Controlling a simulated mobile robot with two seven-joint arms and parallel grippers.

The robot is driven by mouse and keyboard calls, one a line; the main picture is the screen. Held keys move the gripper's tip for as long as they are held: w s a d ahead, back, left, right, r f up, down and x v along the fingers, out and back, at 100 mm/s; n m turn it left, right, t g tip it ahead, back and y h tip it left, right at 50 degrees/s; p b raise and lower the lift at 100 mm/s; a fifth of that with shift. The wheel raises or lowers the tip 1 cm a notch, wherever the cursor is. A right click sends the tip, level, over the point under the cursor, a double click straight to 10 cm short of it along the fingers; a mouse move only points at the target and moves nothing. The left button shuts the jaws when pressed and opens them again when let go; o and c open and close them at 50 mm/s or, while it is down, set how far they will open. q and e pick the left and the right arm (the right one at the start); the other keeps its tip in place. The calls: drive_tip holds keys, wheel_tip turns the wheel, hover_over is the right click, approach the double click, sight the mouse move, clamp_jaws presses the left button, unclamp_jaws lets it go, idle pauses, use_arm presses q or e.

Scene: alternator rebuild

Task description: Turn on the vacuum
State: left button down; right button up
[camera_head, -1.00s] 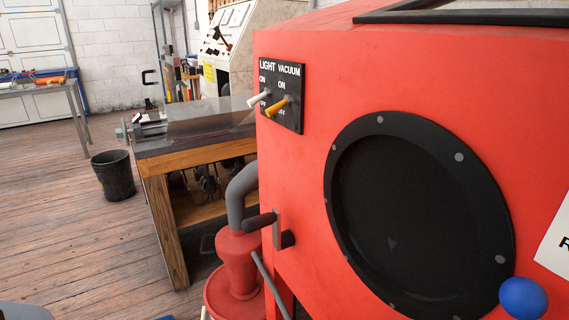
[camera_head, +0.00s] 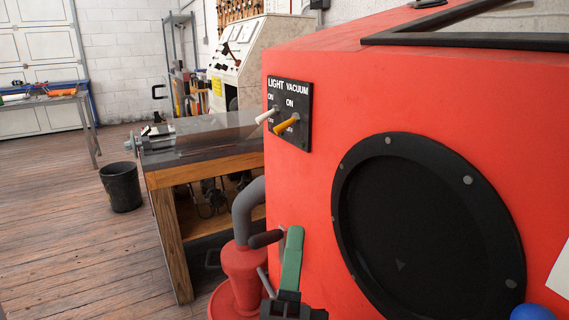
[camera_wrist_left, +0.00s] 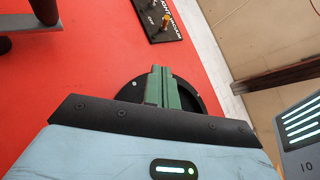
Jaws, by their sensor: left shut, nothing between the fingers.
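The switch panel (camera_head: 289,141) is a black plate on the red cabinet's front. It has a white lever marked LIGHT (camera_head: 265,116) and a yellow lever marked VACUUM (camera_head: 286,125). The yellow lever slants out and down, over the OFF label. My left gripper (camera_head: 295,230) is at the lower middle of the head view, below the panel and apart from it. Its green fingers are together and empty. In the left wrist view the fingers (camera_wrist_left: 160,70) point up the red face, and the yellow lever (camera_wrist_left: 167,19) shows beyond them at the top. My right gripper is not in view.
The red cabinet (camera_head: 330,90) fills the right side, with a round black port (camera_head: 430,220). A dark handle (camera_head: 266,239) and a grey hose (camera_head: 243,210) on a red canister (camera_head: 243,268) are close left of my gripper. A workbench (camera_head: 175,180) stands behind.

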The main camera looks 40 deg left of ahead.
use_arm(q)
drive_tip(key=shift+r, duration=0.1)
drive_tip(key=p, duration=0.6)
approach(293, 122)
drive_tip(key=w+d+r, duration=0.1)
drive_tip(key=w+r, duration=0.1)
drive_tip(key=w, duration=0.1)
drive_tip(key=a, duration=0.1)
drive_tip(key=a+r+p, duration=0.1)
drive_tip(key=shift+a, duration=0.3)
drive_tip(key=shift+w+a+p, duration=0.15)
drive_tip(key=shift+a+p, duration=0.15)
drive_tip(key=shift+a, duration=0.1)
